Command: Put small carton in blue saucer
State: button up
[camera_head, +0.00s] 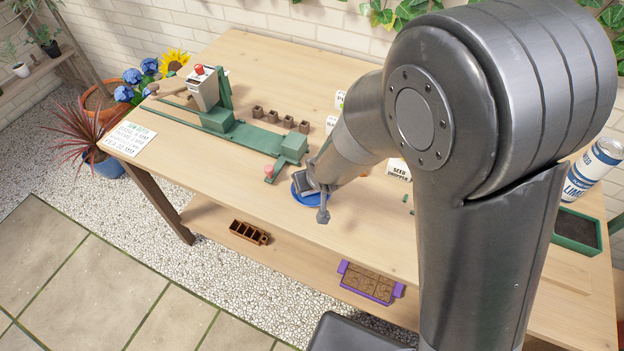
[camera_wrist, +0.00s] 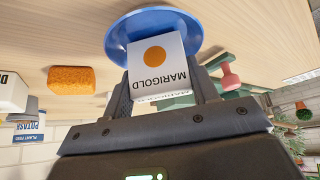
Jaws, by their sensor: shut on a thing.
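The small carton (camera_wrist: 157,62) is white with an orange dot and the word MARIGOLD, which reads upside down in the wrist view. My gripper (camera_wrist: 165,92) is shut on it, with one finger on each side. The blue saucer (camera_wrist: 122,32) shows directly behind the carton in the wrist view. In the head view the saucer (camera_head: 301,194) is partly hidden by my gripper (camera_head: 322,203), which is at the saucer. The carton is hidden in the head view. I cannot tell whether it touches the saucer.
A green bench device (camera_head: 262,137) with a red knob stands left of the saucer, beside several small brown pots (camera_head: 272,116). An orange sponge-like block (camera_wrist: 71,80) lies nearby in the wrist view. The tabletop's front middle is clear.

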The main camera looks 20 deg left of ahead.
jog(key=shift+f, duration=0.2)
jog(key=shift+f, duration=0.15)
jog(key=o, duration=1.1)
jog(key=shift+c, duration=0.2)
jog(key=shift+s+d+r, duration=0.1)
jog(key=shift+r, duration=0.35)
jog(key=v, duration=1.1)
jog(key=shift+r, duration=0.2)
